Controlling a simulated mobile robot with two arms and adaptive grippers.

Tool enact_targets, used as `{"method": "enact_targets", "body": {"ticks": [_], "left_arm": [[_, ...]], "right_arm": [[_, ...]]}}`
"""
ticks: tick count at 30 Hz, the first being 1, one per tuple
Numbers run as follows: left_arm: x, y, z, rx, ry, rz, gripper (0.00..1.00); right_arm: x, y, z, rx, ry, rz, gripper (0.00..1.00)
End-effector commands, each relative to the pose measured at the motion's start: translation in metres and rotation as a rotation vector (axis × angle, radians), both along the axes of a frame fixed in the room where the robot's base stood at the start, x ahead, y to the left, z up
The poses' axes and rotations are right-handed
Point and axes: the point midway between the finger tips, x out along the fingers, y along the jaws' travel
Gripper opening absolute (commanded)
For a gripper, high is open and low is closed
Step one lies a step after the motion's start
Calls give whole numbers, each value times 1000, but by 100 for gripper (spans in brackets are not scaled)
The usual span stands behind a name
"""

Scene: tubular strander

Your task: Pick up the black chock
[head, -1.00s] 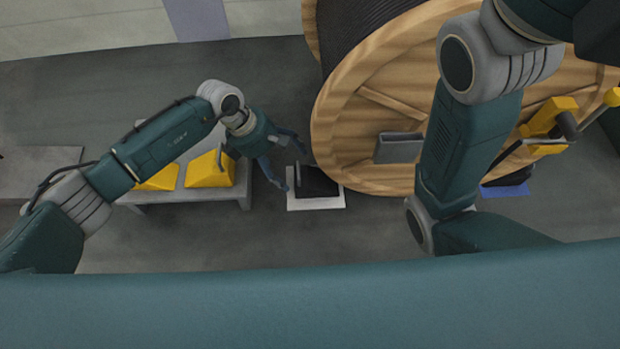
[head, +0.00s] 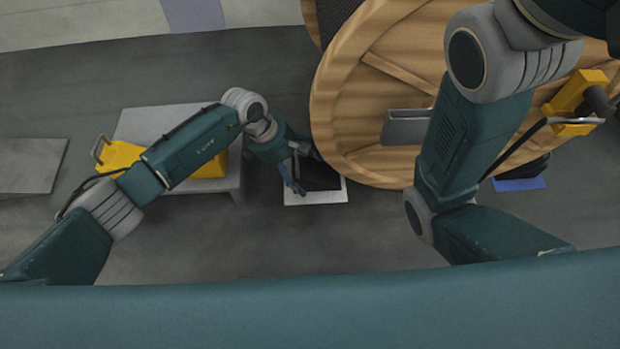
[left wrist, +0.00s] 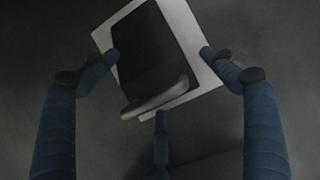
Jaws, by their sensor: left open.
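The black chock (head: 321,173) lies on a white pad (head: 316,198) on the floor, below the big wooden reel. It also shows in the left wrist view (left wrist: 152,50), tilted in the picture, with a grey handle bar (left wrist: 155,97) along its lower edge. My left gripper (head: 304,170) is open right over the chock, its blue fingers spread around it. In the left wrist view the fingers (left wrist: 160,62) lie on both sides and below, with nothing gripped. Whether any finger touches the chock cannot be told.
The wooden reel (head: 385,85) stands close to the right of the pad. A grey bench (head: 160,120) with yellow chocks (head: 122,155) is to the left, partly behind my left arm. Another dark chock (head: 525,170) lies on a blue pad (head: 519,184) at right. Floor in front is clear.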

Motion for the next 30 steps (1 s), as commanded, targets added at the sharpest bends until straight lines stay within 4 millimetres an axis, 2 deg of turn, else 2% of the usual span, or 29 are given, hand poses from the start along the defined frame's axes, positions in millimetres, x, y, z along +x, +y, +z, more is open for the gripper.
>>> {"method": "enact_targets", "body": {"ticks": [7, 18, 30], "left_arm": [[0, 0, 0, 0, -1, 1, 82], [-1, 1, -2, 4, 4, 1, 9], [-2, 2, 4, 7, 7, 0, 9]], "right_arm": [[0, 0, 0, 0, 0, 0, 0], [0, 0, -1, 0, 0, 0, 0], [0, 0, 6, 0, 0, 0, 0]]}}
